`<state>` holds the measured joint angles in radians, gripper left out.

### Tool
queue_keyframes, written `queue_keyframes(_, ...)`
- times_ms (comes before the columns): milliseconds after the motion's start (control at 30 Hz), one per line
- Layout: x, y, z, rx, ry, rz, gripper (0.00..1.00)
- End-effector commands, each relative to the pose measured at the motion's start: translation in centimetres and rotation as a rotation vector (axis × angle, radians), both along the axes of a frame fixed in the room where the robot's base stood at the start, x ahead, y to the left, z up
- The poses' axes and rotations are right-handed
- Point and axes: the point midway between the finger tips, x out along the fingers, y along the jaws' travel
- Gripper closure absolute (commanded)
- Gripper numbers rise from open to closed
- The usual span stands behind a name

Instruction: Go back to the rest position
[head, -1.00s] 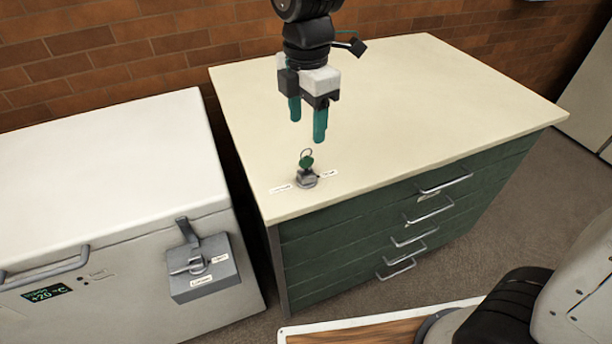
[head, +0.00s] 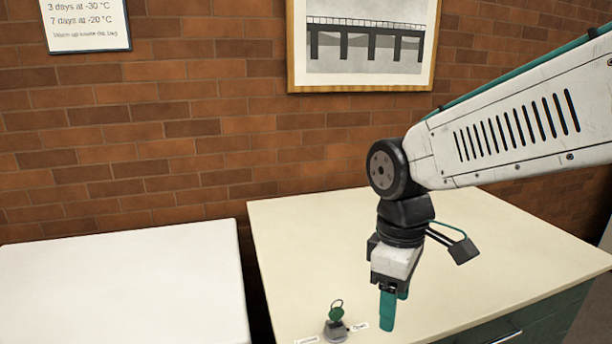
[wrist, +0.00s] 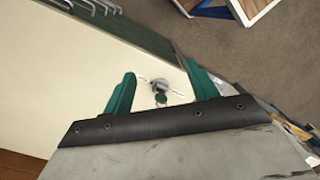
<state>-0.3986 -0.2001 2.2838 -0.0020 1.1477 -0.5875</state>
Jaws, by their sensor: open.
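My gripper (head: 394,308) hangs pointing down over the cream top of the green drawer cabinet (head: 290,236). Its teal fingers are apart with nothing between them. In the wrist view my gripper (wrist: 157,92) also shows its two fingers spread. A small grey lock piece with a green-headed key (head: 337,314) stands on the cabinet top, left of the fingers in the head view and apart from them. The key and lock piece also show in the wrist view (wrist: 160,97), between the fingers in the picture but farther off. Small white labels lie beside it.
A white chest freezer (head: 125,285) stands to the left of the cabinet, with a narrow gap between. A brick wall (head: 180,150) is behind, with a framed bridge picture (head: 363,55) and a temperature notice (head: 88,25). The cabinet top is otherwise clear.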

Motion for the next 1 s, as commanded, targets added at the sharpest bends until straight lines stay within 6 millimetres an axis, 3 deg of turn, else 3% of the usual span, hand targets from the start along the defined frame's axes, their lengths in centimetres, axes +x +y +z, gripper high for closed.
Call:
queue_keyframes(33, -1.6, -2.1, 0.7, -0.003, -0.017, -0.155, 0.42)
queue_keyframes(200, -6.6, -7.5, 1.6, -0.012, -0.059, -0.616, 0.42)
queue_keyframes(400, -11.0, -11.3, 1.9, 0.014, -0.129, -0.905, 0.42)
queue_keyframes(633, -12.2, -12.8, 2.9, 0.047, -0.201, -0.986, 0.42)
queue_keyframes(1000, -12.1, -13.0, 2.9, 0.046, -0.201, -0.989, 0.42)
